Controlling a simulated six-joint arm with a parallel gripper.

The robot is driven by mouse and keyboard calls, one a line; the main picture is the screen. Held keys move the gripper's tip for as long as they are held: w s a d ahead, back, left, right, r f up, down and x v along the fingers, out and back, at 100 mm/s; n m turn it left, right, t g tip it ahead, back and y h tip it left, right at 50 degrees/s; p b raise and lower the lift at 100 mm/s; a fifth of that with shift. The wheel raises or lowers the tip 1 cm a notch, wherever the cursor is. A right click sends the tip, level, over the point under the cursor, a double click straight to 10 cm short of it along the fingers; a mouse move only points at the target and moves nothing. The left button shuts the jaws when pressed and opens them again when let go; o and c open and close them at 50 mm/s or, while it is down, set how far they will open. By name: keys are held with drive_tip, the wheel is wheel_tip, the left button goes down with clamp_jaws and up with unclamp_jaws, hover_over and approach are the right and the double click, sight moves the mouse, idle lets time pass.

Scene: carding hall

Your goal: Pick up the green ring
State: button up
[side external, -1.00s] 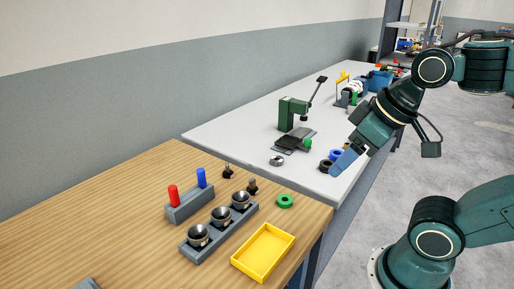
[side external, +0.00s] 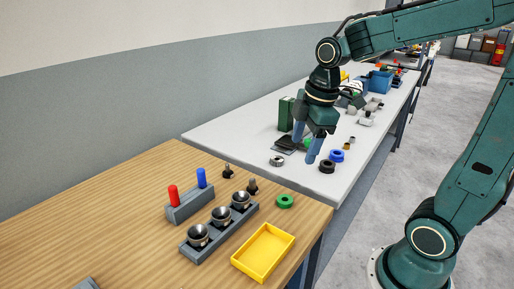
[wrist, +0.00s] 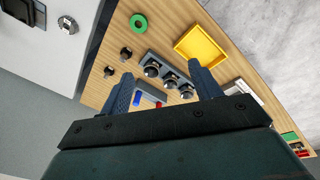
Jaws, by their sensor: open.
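The green ring (side external: 285,201) lies flat on the wooden table, near its right edge and just behind the yellow tray. It also shows in the wrist view (wrist: 138,23), near the top, ahead of my fingers and apart from them. My gripper (side external: 302,147) is open and empty, with its blue fingers pointing down above the grey table, behind the ring. Its two fingers also show in the wrist view (wrist: 166,86), spread apart with the wooden table far below them.
The yellow tray (side external: 265,253) stands in front of the ring. A grey rack (side external: 219,232) with several dark cups is to its left, and a block (side external: 190,206) holds red and blue pegs. A black ring (side external: 327,166) and a blue ring (side external: 337,156) lie on the grey table (side external: 228,136).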

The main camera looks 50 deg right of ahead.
drive_tip(key=w+d+f+n+g+y, duration=0.1)
drive_tip(key=w+d+f+n+g, duration=0.1)
drive_tip(key=w+d+f+n, duration=0.4)
wheel_tip(320, 180, down, 2)
drive_tip(key=shift+w+d+f+n, duration=0.2)
drive_tip(key=shift+w+d+n, duration=0.2)
drive_tip(key=shift+n, duration=0.5)
drive_tip(key=shift+f, duration=0.1)
hover_over(285, 201)
drive_tip(key=f, duration=0.8)
drive_tip(key=shift+s+a, duration=0.15)
drive_tip(key=shift+s, duration=0.15)
drive_tip(key=shift+f, duration=0.15)
drive_tip(key=shift+f, duration=0.15)
drive_tip(key=shift+w+a+f, duration=0.1)
drive_tip(key=shift+f, duration=2.35)
